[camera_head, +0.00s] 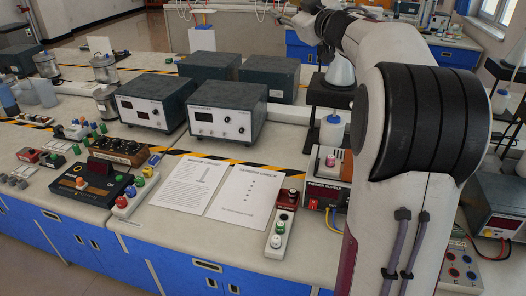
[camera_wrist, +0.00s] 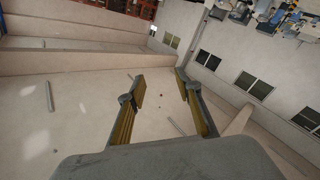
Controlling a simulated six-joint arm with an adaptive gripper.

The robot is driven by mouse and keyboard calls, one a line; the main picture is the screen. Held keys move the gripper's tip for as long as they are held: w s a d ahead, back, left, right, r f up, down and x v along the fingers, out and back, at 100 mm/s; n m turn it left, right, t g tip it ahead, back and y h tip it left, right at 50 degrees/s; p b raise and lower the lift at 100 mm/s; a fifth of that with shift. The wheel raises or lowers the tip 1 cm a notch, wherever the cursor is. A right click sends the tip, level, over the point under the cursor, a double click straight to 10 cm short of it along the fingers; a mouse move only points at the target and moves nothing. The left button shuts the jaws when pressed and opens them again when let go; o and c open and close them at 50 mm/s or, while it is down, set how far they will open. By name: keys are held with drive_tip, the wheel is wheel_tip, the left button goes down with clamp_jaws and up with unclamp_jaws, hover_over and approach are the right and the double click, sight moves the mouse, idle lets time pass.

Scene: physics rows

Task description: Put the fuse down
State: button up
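My gripper (camera_wrist: 161,88) is open in the wrist view, with a clear gap between its two yellow-lined fingers. I see nothing held between them. In the head view my arm rises on the right and bends away over the back of the bench, with its end high at the top. I cannot make out a fuse for certain in either view. Small boards with coloured knobs stand on the bench, including a white strip with round sockets (camera_head: 276,240) at the front and a white strip with coloured knobs (camera_head: 135,195) further left.
Two printed sheets (camera_head: 243,192) lie on the bench. Dark metal instrument boxes (camera_head: 226,112) stand behind them. A power supply (camera_head: 328,193) stands right of the sheets, near my arm. Metal canisters (camera_head: 104,68) stand at left. The wrist view faces walls and windows (camera_wrist: 244,80), with benches far off.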

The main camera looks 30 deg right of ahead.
drive_tip(key=s+a+f+m+g+h, duration=0.25)
drive_tip(key=s+a+m+h, duration=0.3)
drive_tip(key=s+a, duration=0.3)
drive_tip(key=s+a+f+g+y, duration=0.2)
drive_tip(key=s+a+f+g, duration=0.1)
drive_tip(key=s+a+f, duration=0.4)
drive_tip(key=s+a+f+g+y, duration=0.2)
drive_tip(key=s+a+f+g, duration=0.2)
drive_tip(key=s+a+f, duration=0.4)
drive_tip(key=s+a+f+g+y, duration=0.2)
drive_tip(key=s+a+f, duration=0.5)
drive_tip(key=s+f, duration=0.6)
drive_tip(key=s+g, duration=0.1)
drive_tip(key=s, duration=0.5)
drive_tip(key=shift+a+f, duration=0.15)
drive_tip(key=shift+f, duration=0.2)
drive_tip(key=shift+g+y, duration=0.25)
